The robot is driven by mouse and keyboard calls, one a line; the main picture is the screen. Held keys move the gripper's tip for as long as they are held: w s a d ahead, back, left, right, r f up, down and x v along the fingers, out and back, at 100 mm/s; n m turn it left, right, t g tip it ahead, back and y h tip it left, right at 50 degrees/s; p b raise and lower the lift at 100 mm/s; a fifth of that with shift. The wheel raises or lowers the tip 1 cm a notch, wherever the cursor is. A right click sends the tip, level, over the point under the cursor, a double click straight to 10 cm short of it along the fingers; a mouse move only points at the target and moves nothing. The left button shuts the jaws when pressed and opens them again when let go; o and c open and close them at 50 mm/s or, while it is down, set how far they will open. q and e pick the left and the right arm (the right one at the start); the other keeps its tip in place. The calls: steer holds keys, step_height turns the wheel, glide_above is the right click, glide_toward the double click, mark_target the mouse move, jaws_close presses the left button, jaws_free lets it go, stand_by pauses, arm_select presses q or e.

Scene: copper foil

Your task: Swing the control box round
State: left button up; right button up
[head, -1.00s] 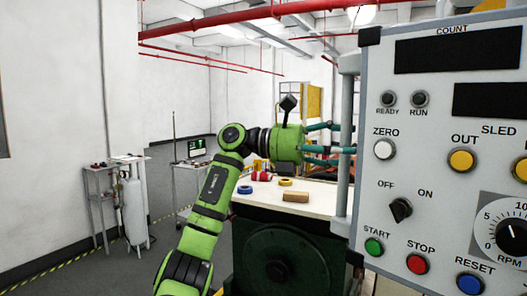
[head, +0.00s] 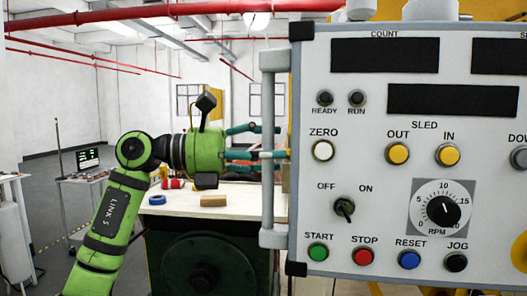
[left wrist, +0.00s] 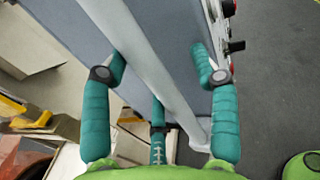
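The control box (head: 375,225) fills the right of the head view, its pale panel of buttons and dial facing me. A grey bar handle (head: 267,205) runs upright along its left edge. My left gripper (head: 280,142) is at this handle, its teal fingers pointing right. In the left wrist view the handle (left wrist: 150,55) passes between the spread fingers of the left gripper (left wrist: 160,60). Gaps show beside the bar, so the gripper looks open around it. The box's grey side (left wrist: 75,35) lies beyond. My right gripper is not in view.
Behind the handle stands a workbench (head: 240,190) with a blue tape roll (head: 157,199), a red item (head: 173,183) and a tan block (head: 213,200). A cart with a monitor (head: 88,157) is at the left. Floor between cart and bench is open.

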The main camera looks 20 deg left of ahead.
arm_select(q)
steer(key=v, duration=0.8)
steer(key=shift+w, duration=0.25)
steer(key=shift+a, duration=0.1)
stand_by(0.3)
